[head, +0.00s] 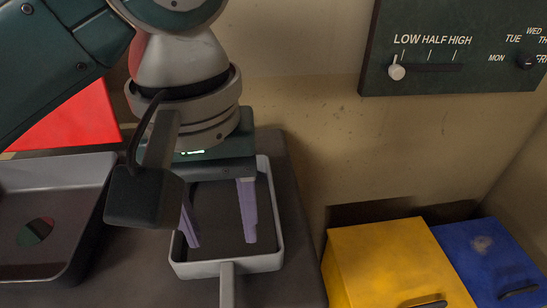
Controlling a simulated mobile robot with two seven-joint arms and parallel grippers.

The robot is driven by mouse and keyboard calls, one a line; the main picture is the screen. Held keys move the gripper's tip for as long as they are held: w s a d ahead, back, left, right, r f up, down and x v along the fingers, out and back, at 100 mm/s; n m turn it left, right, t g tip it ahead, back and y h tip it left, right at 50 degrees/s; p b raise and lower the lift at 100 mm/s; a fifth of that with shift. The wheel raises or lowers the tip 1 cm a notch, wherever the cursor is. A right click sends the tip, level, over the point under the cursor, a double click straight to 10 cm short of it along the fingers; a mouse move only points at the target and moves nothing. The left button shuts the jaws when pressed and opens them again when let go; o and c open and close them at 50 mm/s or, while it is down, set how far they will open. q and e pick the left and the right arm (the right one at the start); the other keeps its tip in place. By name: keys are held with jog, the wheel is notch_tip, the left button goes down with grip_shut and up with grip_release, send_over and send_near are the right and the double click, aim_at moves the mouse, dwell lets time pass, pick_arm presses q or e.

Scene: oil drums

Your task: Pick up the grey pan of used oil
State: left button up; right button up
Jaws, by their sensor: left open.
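The grey pan (255,263) is square with a light grey rim and a handle toward the bottom edge; it sits on a dark surface, and its inside is dark. My left gripper (221,241) is over the pan, pointing down, with its two purple fingers apart and nothing visible between them. The fingertips overlap the dark inside of the pan in this view; I cannot tell whether they touch it. My wrist and a black part of the arm hide the pan's far left portion. My right gripper is not in view.
A larger grey tray (96,164) with a dark inside and a small red and green patch is at the left. A red object (75,122) is behind it. Yellow (385,255) and blue (490,262) boxes stand right. A dial panel (440,75) hangs on the wall.

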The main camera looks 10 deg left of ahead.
aim_at(227, 270)
pick_arm(q)
notch_tip(227, 270, down, 5)
jog(key=shift+a+r, duration=0.1)
jog(key=shift+a, duration=0.05)
jog(key=f, duration=0.5)
jog(key=shift+s+f+p, duration=0.1)
jog(key=shift+s+p, duration=0.15)
jog(key=shift+p, duration=0.05)
jog(key=shift+c, duration=0.4)
grip_shut()
dwell(0.7)
